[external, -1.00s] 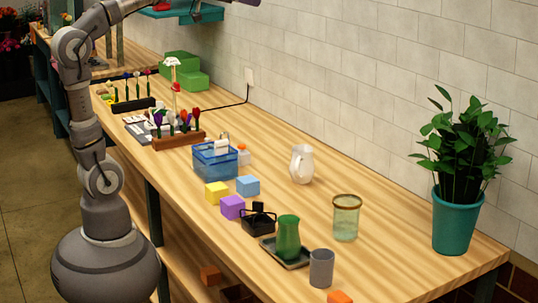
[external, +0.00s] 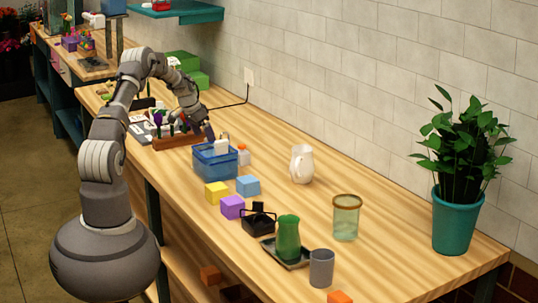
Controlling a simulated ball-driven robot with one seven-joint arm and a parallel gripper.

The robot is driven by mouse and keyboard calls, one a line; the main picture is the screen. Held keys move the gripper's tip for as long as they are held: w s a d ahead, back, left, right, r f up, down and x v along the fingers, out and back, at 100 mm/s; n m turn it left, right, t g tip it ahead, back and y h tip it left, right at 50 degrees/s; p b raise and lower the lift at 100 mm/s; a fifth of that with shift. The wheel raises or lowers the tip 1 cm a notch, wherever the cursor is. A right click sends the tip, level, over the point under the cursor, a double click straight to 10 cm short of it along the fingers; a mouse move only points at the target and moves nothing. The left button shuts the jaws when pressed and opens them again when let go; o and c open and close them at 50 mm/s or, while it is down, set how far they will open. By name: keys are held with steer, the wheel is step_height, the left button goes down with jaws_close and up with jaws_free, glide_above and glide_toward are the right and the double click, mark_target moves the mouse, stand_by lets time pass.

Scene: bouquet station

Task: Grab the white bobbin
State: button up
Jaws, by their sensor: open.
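A small white object (external: 221,147), which looks like the white bobbin, shows at the top of the blue see-through bin (external: 214,167). Its exact shape is too small to tell. My gripper (external: 209,136) is open and points down just behind and left of the white object, near the bin's rim. I cannot tell whether it touches the rim. Part of the bin's far side is hidden by my gripper. A small white item with an orange top (external: 243,154) stands just right of the bin.
A wooden flower rack (external: 177,142) stands left of the bin. Yellow (external: 216,192), purple (external: 232,207) and blue (external: 248,186) blocks sit in front. A black caddy (external: 258,222), green vase (external: 288,237) and white pitcher (external: 302,164) are farther right.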

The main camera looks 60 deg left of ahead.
steer(key=b+x, duration=0.1)
steer(key=x, duration=0.3)
steer(key=shift+w+f, duration=0.1)
steer(key=shift+f, duration=0.3)
steer(key=shift+r, duration=0.15)
steer(key=c, duration=1.1)
steer(key=shift+c, duration=0.2)
